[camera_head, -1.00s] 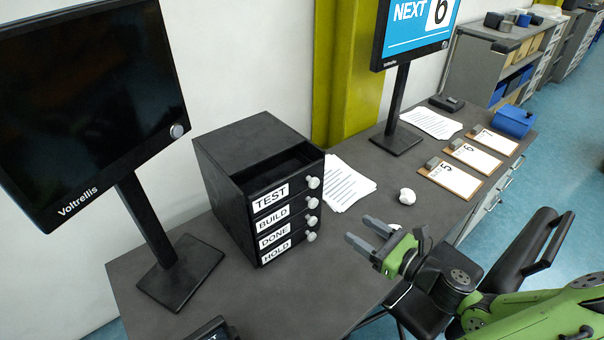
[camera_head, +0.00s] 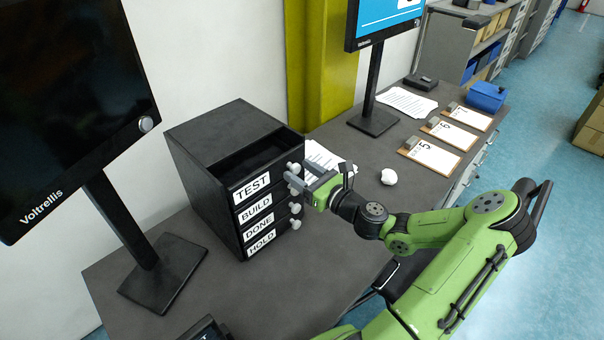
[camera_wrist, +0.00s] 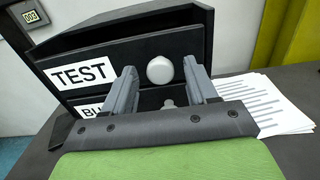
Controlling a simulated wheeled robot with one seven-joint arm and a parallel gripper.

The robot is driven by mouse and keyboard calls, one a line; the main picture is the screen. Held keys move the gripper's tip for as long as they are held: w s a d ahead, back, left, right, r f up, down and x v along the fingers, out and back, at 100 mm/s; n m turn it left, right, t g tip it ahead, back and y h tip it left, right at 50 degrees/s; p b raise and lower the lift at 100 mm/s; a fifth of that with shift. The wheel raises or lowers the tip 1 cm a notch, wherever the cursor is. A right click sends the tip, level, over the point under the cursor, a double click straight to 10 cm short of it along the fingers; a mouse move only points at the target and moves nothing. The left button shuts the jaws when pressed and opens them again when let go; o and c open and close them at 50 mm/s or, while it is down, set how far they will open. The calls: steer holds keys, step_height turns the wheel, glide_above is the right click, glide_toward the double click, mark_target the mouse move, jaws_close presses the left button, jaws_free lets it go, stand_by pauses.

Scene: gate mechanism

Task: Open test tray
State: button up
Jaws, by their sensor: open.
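The TEST tray (camera_head: 252,186) is the top one in a black stack of trays (camera_head: 190,160). Its white label reads TEST, and a dark hollow shows behind its front. Its front looks in line with the fronts below. Its round white knob (camera_wrist: 160,70) shows whole between my two fingers in the wrist view; I cannot tell how deep it sits between them. My gripper (camera_head: 297,176) is open at the tray fronts, with a finger on each side of the knob and gaps showing. The BUILD knob (camera_wrist: 168,104) shows lower, partly hidden by my gripper.
BUILD, DONE and HOLD trays sit below on the grey desk (camera_head: 320,270). A monitor (camera_head: 75,110) stands left, another (camera_head: 375,122) behind right. Papers (camera_head: 325,157), a white lump (camera_head: 389,177), clipboards (camera_head: 430,155) and a blue box (camera_head: 487,96) lie to the right.

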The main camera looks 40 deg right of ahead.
steer(key=shift+w, duration=0.1)
jaws_close()
stand_by(0.3)
